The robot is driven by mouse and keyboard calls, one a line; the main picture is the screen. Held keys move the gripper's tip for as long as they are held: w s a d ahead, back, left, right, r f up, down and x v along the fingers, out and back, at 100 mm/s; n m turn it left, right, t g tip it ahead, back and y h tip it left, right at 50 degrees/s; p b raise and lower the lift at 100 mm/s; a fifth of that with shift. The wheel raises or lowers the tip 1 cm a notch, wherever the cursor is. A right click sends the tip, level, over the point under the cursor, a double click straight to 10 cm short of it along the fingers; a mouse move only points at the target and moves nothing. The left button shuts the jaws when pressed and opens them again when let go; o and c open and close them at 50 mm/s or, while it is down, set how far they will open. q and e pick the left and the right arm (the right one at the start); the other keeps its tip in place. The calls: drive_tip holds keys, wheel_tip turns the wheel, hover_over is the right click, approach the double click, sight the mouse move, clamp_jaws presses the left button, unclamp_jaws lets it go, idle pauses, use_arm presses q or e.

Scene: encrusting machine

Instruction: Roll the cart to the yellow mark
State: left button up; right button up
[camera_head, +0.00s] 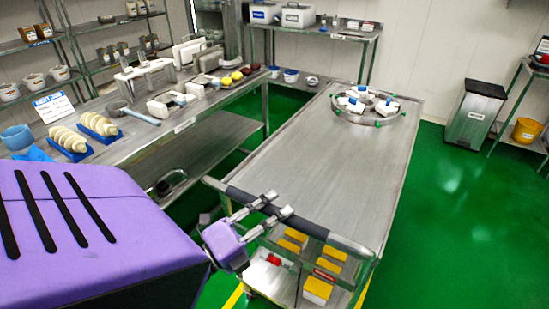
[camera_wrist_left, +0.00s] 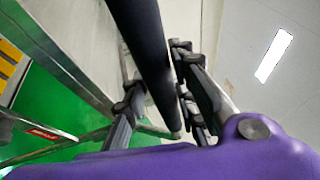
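The cart (camera_head: 335,150) is a long steel table on the green floor, with a black handle bar (camera_head: 318,228) across its near end. My left gripper (camera_head: 281,204) is at this bar, left of its middle, with one finger on each side. In the left wrist view the bar (camera_wrist_left: 148,55) runs between the fingers (camera_wrist_left: 157,72), which appear closed against it. Yellow floor marking shows as short strips at the cart's near left (camera_head: 233,299) and near right (camera_head: 362,291); the cart hides the rest. My right gripper is not in view.
A round rack (camera_head: 345,115) with white pieces stands on the cart's far end; yellow-topped boxes (camera_head: 318,288) are on its lower shelf. A steel workbench (camera_head: 215,105) runs along the left. A bin (camera_head: 474,112) stands at the right. Green floor right of the cart is clear.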

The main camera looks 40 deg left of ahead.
use_arm(q)
drive_tip(key=shift+o, duration=1.1)
drive_tip(key=v, duration=1.2)
